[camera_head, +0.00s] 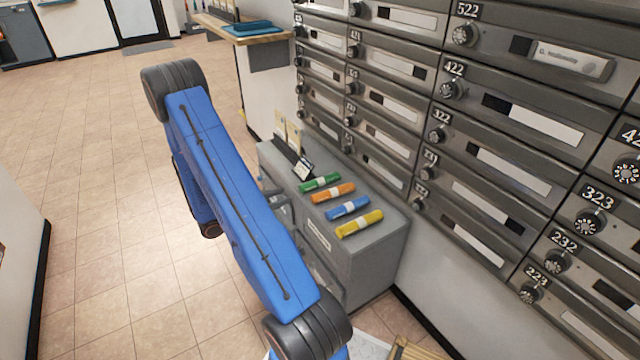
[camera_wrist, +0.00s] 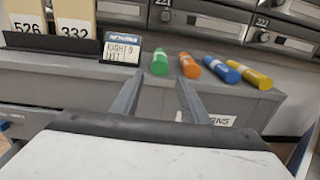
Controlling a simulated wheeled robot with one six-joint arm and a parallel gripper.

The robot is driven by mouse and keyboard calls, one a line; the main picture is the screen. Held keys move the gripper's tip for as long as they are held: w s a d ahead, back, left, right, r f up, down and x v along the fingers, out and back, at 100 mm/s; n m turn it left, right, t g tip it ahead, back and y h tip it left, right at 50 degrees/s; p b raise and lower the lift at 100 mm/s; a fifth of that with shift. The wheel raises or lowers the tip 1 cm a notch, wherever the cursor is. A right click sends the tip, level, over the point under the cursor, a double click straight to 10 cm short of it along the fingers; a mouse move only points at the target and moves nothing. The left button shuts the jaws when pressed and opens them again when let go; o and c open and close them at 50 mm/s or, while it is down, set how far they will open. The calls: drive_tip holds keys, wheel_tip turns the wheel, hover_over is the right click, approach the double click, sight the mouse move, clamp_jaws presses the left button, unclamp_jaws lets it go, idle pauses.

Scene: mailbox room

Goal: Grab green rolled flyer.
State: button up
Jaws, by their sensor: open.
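The green rolled flyer (camera_head: 319,182) lies on top of a grey cabinet (camera_head: 375,250), at the far end of a row of rolled flyers. It also shows in the wrist view (camera_wrist: 160,62), beyond my fingers. My gripper (camera_wrist: 156,84) is open and empty, with its two fingers pointing toward the cabinet top. The green flyer sits between the finger lines in the wrist view and appears apart from them.
Orange (camera_head: 333,193), blue (camera_head: 348,208) and yellow (camera_head: 359,223) rolled flyers lie beside the green one. A small sign (camera_wrist: 122,48) and number cards (camera_wrist: 75,18) stand to its left in the wrist view. A wall of mailboxes (camera_head: 480,120) rises behind the cabinet. Tiled floor (camera_head: 110,200) is clear at left.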

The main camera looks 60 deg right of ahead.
sight(300, 189)
drive_tip(key=shift+x, duration=4.6)
drive_tip(key=c, duration=0.9)
drive_tip(key=shift+o, duration=0.2)
drive_tip(key=shift+r, duration=0.15)
drive_tip(key=shift+r, duration=1.85)
drive_tip(key=v, duration=0.8)
